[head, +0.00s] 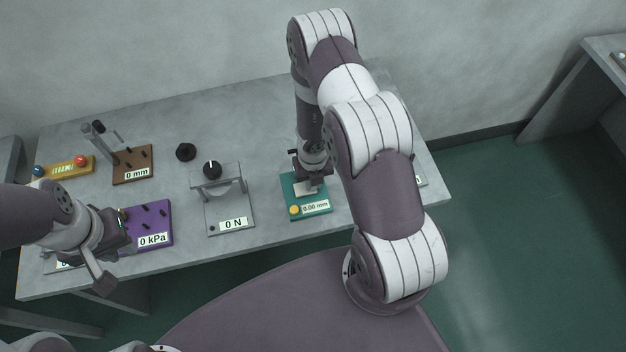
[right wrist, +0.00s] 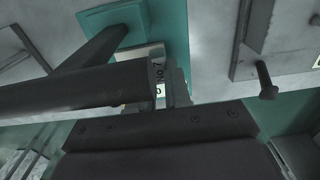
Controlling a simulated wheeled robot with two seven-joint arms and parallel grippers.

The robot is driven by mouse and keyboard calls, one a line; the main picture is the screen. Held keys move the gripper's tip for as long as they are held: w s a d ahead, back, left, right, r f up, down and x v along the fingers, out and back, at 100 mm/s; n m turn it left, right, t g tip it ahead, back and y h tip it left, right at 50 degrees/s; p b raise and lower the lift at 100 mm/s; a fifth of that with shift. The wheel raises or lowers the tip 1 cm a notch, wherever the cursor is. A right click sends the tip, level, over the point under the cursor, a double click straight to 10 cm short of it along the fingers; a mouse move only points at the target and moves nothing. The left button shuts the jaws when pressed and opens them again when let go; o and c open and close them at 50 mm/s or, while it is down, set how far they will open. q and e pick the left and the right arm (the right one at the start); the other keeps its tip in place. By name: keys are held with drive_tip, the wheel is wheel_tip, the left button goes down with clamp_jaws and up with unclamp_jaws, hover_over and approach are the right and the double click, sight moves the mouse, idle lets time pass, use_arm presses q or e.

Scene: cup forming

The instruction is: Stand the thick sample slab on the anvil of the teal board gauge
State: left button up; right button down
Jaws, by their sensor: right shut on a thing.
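The teal board gauge (head: 318,208) stands near the table's front edge in the head view, with a display reading 0.00 mm and a yellow knob. Its teal board also shows in the right wrist view (right wrist: 172,25). My right gripper (head: 311,182) is low over the gauge, shut on the sample slab (right wrist: 158,76), whose edge is lettered "No 7". The fingers hide much of the slab and the anvil, so I cannot tell whether they touch. My left gripper (head: 122,240) is by the purple board at the left; its jaw gap is unclear.
A grey press (head: 229,215) reading 0 N stands left of the gauge. The purple board (head: 157,221), brown board (head: 134,172), yellow button box (head: 70,166) and black knob (head: 186,152) are further left. My right arm hides the table's right part.

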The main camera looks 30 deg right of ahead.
drive_tip(key=shift+f, duration=0.2)
drive_tip(key=c, duration=1.1)
unclamp_jaws()
drive_tip(key=shift+r, duration=0.2)
